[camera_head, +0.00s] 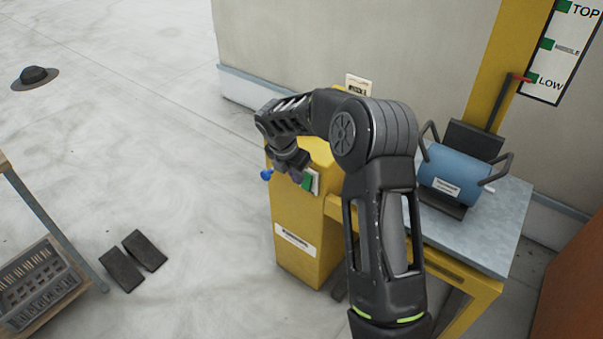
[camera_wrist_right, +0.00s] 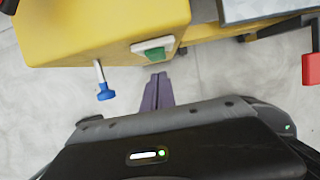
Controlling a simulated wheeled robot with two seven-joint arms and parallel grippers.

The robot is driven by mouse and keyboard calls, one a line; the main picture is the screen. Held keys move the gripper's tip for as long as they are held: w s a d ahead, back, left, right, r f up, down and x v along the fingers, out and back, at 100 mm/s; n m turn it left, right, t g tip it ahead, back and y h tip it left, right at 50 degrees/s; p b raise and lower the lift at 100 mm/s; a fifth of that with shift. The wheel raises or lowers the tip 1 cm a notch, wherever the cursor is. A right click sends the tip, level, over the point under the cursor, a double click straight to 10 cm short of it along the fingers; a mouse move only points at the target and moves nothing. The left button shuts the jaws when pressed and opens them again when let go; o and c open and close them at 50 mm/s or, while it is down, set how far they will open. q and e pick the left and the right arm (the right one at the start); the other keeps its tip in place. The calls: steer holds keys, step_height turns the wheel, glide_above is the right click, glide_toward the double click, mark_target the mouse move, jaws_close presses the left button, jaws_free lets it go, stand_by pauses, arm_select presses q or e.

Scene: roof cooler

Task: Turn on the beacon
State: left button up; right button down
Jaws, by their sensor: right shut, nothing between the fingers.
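No beacon can be made out in either view. A yellow pedestal (camera_head: 300,235) carries a green switch in a pale frame (camera_head: 308,182) and a blue knob (camera_head: 266,174) on its face. In the right wrist view the green switch (camera_wrist_right: 154,52) is on the yellow housing (camera_wrist_right: 95,25), with the blue knob (camera_wrist_right: 106,93) on a stem to its left. My right gripper (camera_head: 296,175) is beside the switch, its dark fingers (camera_wrist_right: 157,90) shut and empty. Whether it touches the switch I cannot tell. My arm hides part of the pedestal top. My left gripper is out of view.
A blue cylinder unit (camera_head: 452,172) with black handles sits on a grey-topped yellow table (camera_head: 490,228) at right. A red-tipped lever (camera_head: 521,79) stands behind it by a TOP/LOW sign (camera_head: 560,50). Black wedges (camera_head: 145,250) lie on the floor. Open floor is left.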

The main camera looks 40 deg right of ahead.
steer(key=w+v, duration=0.1)
steer(key=v, duration=0.9)
steer(key=shift+s+d+r+p, duration=0.3)
steer(key=shift+s+r, duration=0.1)
